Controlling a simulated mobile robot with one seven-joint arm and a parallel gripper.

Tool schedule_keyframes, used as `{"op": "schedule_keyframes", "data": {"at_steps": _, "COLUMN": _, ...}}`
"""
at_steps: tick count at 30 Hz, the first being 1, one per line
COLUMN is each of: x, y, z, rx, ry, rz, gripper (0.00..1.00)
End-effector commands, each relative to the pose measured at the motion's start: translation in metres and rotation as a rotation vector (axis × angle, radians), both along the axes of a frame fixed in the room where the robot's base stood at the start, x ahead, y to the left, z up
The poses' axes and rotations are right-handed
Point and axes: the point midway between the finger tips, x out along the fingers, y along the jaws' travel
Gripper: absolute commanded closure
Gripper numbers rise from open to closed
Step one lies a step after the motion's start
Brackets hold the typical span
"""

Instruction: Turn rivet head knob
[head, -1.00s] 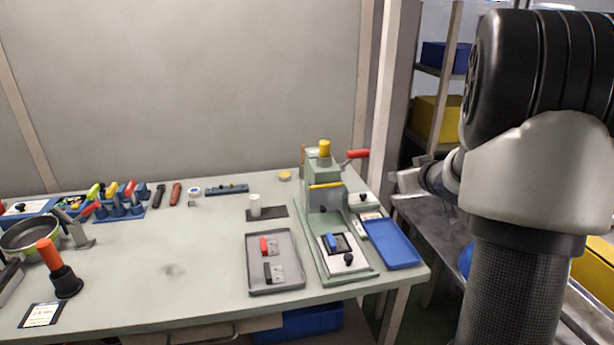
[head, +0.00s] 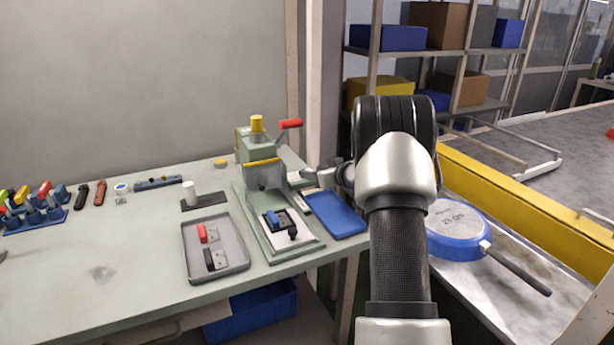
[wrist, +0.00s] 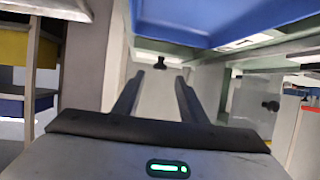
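The green press (head: 262,155) stands at the right end of the workbench, with a yellow cap (head: 257,123) on top and a red-handled lever (head: 289,124). In the wrist view a small black knob (wrist: 160,62) on a pale plate shows just beyond my fingertips. A second black knob (wrist: 270,105) sits on a clear panel to the right. I cannot tell for certain which is the rivet head knob. My gripper (wrist: 159,76) is open and empty, its two fingers apart and pointing toward the first knob. In the head view my gripper (head: 308,174) is beside the press's right side.
A blue tray (head: 336,213) lies right of the press, close to my arm; it also shows in the wrist view (wrist: 220,12). A grey tray (head: 240,268) with red and black-handled parts lies left. A blue pan (head: 455,232) rests on the conveyor.

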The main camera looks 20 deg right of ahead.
Motion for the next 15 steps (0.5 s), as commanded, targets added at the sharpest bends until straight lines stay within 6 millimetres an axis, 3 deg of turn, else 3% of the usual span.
{"op": "schedule_keyframes", "data": {"at_steps": 6, "x": 0.034, "y": 0.005, "z": -0.016, "rx": -0.001, "ry": 0.001, "rz": 0.000, "gripper": 0.62}}
{"op": "schedule_keyframes", "data": {"at_steps": 15, "x": 0.049, "y": 0.008, "z": -0.020, "rx": -0.001, "ry": 0.001, "rz": -0.001, "gripper": 0.62}}
